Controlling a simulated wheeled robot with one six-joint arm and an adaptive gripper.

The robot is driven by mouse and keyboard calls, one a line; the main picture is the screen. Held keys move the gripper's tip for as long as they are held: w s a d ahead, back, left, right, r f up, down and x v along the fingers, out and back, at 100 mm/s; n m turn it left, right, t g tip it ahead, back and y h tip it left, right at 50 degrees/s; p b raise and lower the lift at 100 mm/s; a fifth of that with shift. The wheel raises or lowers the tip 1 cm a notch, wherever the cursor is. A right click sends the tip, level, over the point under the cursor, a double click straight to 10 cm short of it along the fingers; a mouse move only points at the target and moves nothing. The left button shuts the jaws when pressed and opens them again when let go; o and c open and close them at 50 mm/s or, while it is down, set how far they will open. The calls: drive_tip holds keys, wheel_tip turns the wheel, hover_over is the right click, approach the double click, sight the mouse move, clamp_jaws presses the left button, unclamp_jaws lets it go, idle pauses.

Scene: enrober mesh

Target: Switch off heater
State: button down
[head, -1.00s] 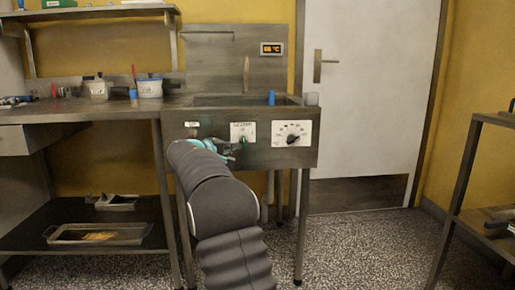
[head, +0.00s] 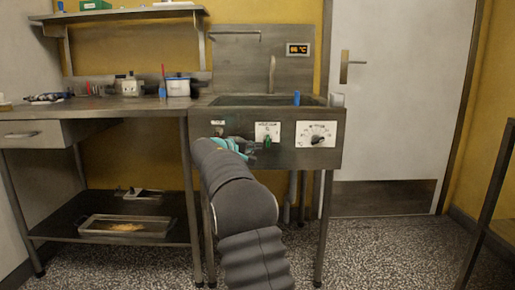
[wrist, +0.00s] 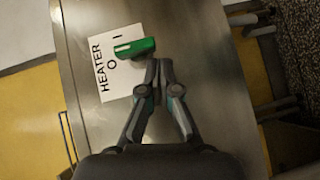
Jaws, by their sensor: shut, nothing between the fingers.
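The heater switch has a white label (wrist: 90,75) reading HEATER with O and I. A green lever (wrist: 135,47) sits on it, lying between the two marks; I cannot tell which one it is set to. In the head view the switch label (head: 267,129) is on the front panel of the steel sink unit. My gripper (wrist: 158,63) is shut and empty. Its fingertips are at the lever's right end in the wrist view; whether they touch it is unclear. In the head view my gripper (head: 247,147) is just left of the lever, and my arm covers the panel below.
A dial with a scale (head: 316,134) is right of the heater switch, and a small labelled control (head: 218,128) is left. A blue object (head: 297,98) stands at the sink (head: 265,99). An orange display (head: 298,49) is above. A steel table (head: 120,104) adjoins on the left.

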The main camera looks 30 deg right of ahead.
drive_tip(key=w+a+f+v, duration=0.1)
drive_tip(key=w+f+v, duration=0.1)
drive_tip(key=v, duration=1)
drive_tip(key=shift+d, duration=0.1)
